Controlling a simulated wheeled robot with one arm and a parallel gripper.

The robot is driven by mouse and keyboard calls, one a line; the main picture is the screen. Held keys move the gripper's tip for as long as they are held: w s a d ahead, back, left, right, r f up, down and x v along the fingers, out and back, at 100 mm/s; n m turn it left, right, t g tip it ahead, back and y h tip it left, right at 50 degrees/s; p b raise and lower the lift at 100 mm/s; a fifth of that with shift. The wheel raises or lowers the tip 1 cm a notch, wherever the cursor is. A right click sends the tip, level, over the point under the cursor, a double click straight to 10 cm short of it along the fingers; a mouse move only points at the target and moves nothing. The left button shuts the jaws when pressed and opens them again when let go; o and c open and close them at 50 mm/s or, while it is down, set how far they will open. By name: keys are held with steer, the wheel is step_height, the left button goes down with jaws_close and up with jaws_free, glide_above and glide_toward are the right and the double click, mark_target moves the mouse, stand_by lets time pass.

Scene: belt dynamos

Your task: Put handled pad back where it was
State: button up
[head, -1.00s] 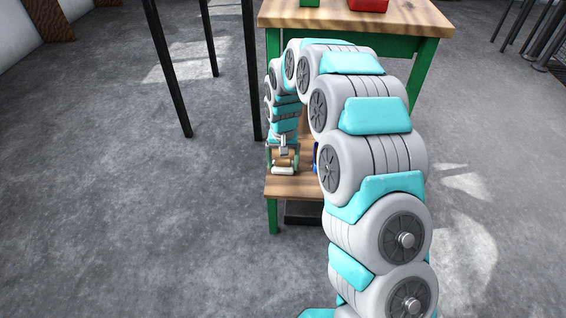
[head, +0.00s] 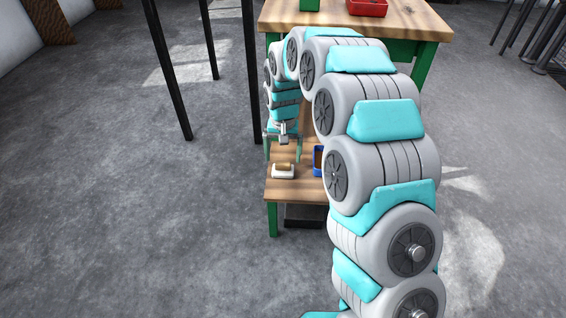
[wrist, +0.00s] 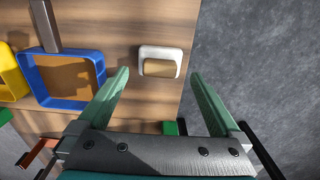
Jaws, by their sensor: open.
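The handled pad (head: 283,171) is a small white block with a tan-brown handle on top. It lies on the wooden lower shelf (head: 292,192) of the green-legged table, near the shelf's left end. It also shows in the wrist view (wrist: 147,53), close to the shelf edge. My gripper (head: 283,154) hangs above the pad, with its green fingers open and empty. In the wrist view the pad lies in line with the gap between the fingertips (wrist: 160,76), apart from both.
A blue open bin (wrist: 68,103) stands on the shelf beside the pad, with a yellow bin (wrist: 10,75) beyond it. The tabletop above holds a red bin (head: 367,9) and a green bin (head: 309,5). Black posts (head: 250,75) stand left of the table.

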mark_target(283, 164)
step_height(283, 164, up, 7)
steer(key=s+d+r, duration=0.6)
steer(key=s, duration=0.3)
steer(key=s+d, duration=0.3)
steer(key=s, duration=0.7)
steer(key=s+d+r+g, duration=0.1)
steer(key=s+d, duration=0.3)
steer(key=s, duration=0.7)
steer(key=s+d+r, duration=0.1)
steer(key=s+d, duration=0.3)
steer(key=s, duration=0.7)
steer(key=shift+d+g, duration=0.25)
steer(key=shift+g, duration=0.15)
step_height(283, 164, up, 7)
steer(key=p, duration=0.7)
